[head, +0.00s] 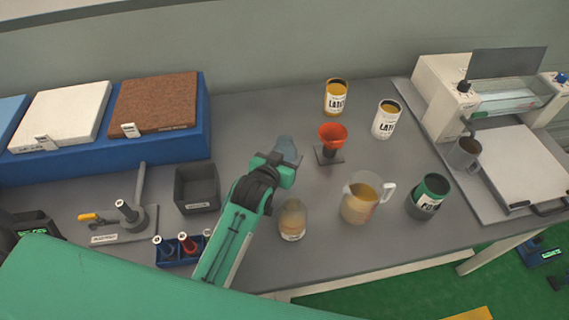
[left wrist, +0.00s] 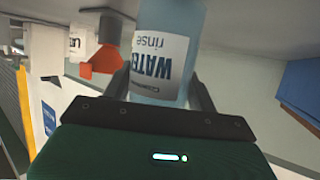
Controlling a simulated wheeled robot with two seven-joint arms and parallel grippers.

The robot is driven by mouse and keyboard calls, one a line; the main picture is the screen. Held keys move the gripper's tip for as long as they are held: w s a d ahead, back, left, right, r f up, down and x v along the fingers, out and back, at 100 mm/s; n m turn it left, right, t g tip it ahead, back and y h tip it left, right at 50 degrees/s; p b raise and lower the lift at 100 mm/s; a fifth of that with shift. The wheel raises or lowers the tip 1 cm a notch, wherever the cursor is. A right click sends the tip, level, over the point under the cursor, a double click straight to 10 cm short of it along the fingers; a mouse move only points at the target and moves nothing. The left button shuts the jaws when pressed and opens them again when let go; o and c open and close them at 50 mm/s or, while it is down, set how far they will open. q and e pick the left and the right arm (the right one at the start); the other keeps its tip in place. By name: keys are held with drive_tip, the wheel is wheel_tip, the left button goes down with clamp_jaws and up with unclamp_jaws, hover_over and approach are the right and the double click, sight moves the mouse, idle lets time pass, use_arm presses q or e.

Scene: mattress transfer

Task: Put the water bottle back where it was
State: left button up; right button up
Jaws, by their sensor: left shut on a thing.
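The water bottle (left wrist: 165,60) is pale blue with a white label reading "WATER rinse" in the left wrist view. In the head view the bottle (head: 287,148) shows at the tip of my left arm, partly hidden by the gripper. My left gripper (head: 280,168) is shut on it, with a dark finger on each side of the bottle in the wrist view. I cannot tell whether the bottle touches the table. My right gripper is not in view.
A red funnel on a stand (head: 332,135) is just right of the bottle. A jar (head: 292,220), a jug (head: 360,198) and a dark green can (head: 428,197) stand in front. A dark grey bin (head: 197,187) is left of the arm. Two labelled cans (head: 336,97) stand behind.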

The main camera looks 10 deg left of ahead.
use_arm(q)
drive_tip(key=shift+f, duration=0.25)
drive_tip(key=shift+f, duration=0.1)
drive_tip(key=o, duration=1.2)
drive_tip(key=shift+f, duration=0.1)
drive_tip(key=shift+o, duration=0.2)
drive_tip(key=b+v, duration=0.1)
drive_tip(key=v, duration=1.1)
